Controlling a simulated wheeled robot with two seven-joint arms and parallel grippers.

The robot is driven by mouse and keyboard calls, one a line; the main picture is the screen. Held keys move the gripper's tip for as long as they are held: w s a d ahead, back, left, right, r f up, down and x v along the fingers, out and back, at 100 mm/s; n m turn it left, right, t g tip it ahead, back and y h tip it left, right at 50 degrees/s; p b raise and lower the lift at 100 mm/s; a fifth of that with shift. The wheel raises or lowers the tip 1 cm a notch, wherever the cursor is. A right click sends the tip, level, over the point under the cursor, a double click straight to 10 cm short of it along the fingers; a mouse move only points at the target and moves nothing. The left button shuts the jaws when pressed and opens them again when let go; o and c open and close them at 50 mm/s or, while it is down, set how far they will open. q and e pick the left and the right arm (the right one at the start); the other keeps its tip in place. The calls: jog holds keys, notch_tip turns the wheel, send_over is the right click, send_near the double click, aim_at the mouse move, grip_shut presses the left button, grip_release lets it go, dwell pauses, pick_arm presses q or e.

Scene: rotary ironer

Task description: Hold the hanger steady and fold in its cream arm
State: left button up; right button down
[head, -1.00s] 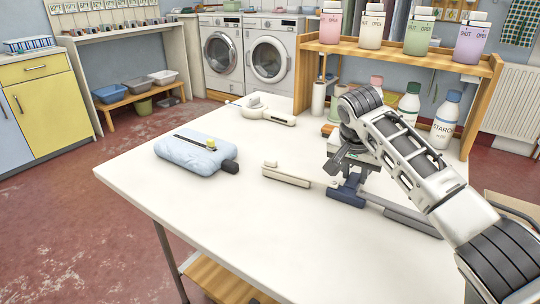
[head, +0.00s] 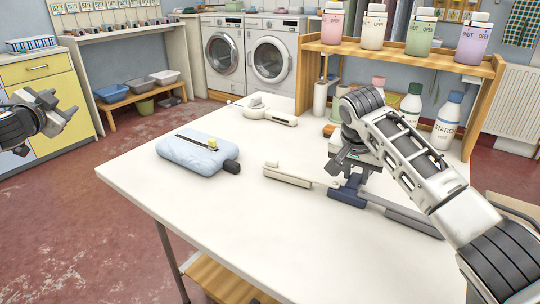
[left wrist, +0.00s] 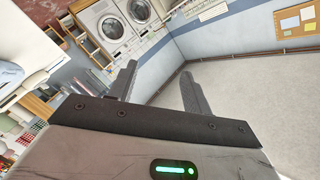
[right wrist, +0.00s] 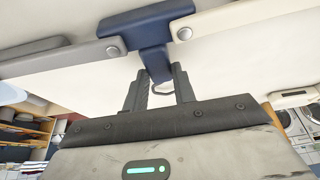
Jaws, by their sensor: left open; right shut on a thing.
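The hanger lies on the white table, with a navy hub (head: 347,192), a cream arm (head: 288,175) reaching left and a grey arm (head: 412,219) reaching right. My right gripper (head: 342,162) is shut on the hub's navy stem. The right wrist view shows its fingers (right wrist: 160,78) around the end of the stem (right wrist: 152,60), with the cream arm (right wrist: 240,27) at the right and the grey arm (right wrist: 50,62) at the left. My left gripper (head: 62,104) is open and empty at the far left, off the table and well away from the cream arm.
A light blue padded item (head: 192,156) with a dark end lies on the table left of the hanger. A white device (head: 265,112) lies farther back. Bottles (head: 446,120) and a wooden shelf (head: 400,58) stand at the back right. The table front (head: 250,225) is clear.

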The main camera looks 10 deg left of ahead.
pick_arm(q)
jog(key=w+d+r+n+y, duration=0.1)
jog(key=w+d+r+n, duration=0.2)
jog(key=w+r, duration=0.15)
jog(key=w+d+r+n+g, duration=0.1)
jog(key=w+d+n, duration=0.25)
jog(key=d, duration=0.55)
jog(key=m+g+h, duration=0.4)
jog(key=g+h, duration=0.4)
jog(key=g, duration=0.3)
send_near(272, 161)
jog(key=x, duration=0.8)
jog(key=shift+w+f, duration=0.1)
grip_shut()
